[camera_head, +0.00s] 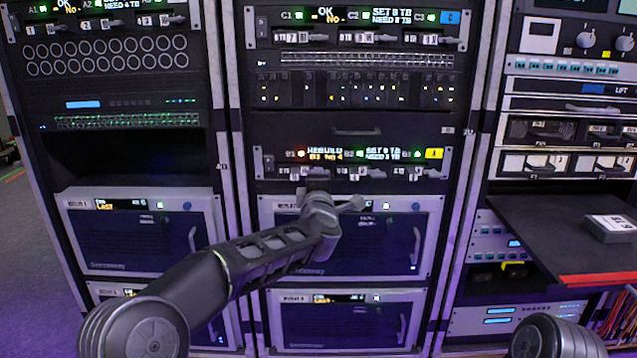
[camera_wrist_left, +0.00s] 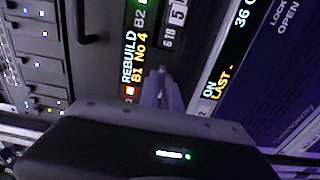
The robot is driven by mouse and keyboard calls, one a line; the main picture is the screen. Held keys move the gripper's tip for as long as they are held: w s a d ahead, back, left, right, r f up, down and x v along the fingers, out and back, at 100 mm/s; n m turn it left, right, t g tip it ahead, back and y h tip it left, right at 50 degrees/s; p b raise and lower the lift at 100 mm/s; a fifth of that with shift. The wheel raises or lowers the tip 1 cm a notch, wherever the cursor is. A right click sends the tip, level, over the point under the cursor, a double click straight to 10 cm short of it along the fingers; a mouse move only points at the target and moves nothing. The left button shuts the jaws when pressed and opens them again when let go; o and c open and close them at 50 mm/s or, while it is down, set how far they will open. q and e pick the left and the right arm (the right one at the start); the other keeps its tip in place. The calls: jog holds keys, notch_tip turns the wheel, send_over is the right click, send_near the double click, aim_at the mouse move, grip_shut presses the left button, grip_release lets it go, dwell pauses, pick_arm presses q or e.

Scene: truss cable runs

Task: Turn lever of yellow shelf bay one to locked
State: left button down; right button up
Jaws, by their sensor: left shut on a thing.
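The yellow shelf (camera_head: 350,162) has a yellow tag (camera_head: 434,153) at its right end and holds bays B1, B2 and B3. My left gripper (camera_wrist_left: 161,75) is shut at the bay one front, below that display. The lever between its fingers is hidden, so its angle cannot be told. In the head view my left wrist covers the space just under the shelf. My right gripper is out of view.
A similar shelf with a blue tag (camera_head: 450,17) is above. Below is a case with a handle (camera_head: 415,248) and a display, close under my left wrist. A dark shelf board (camera_head: 560,235) carrying a white-labelled box (camera_head: 610,226) juts out at the right.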

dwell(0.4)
pick_arm(q)
jog(key=c, duration=1.6)
grip_release()
jog(key=shift+o, duration=0.2)
jog(key=shift+s, duration=0.1)
jog(key=s, duration=0.7)
jog(key=shift+s, duration=0.35)
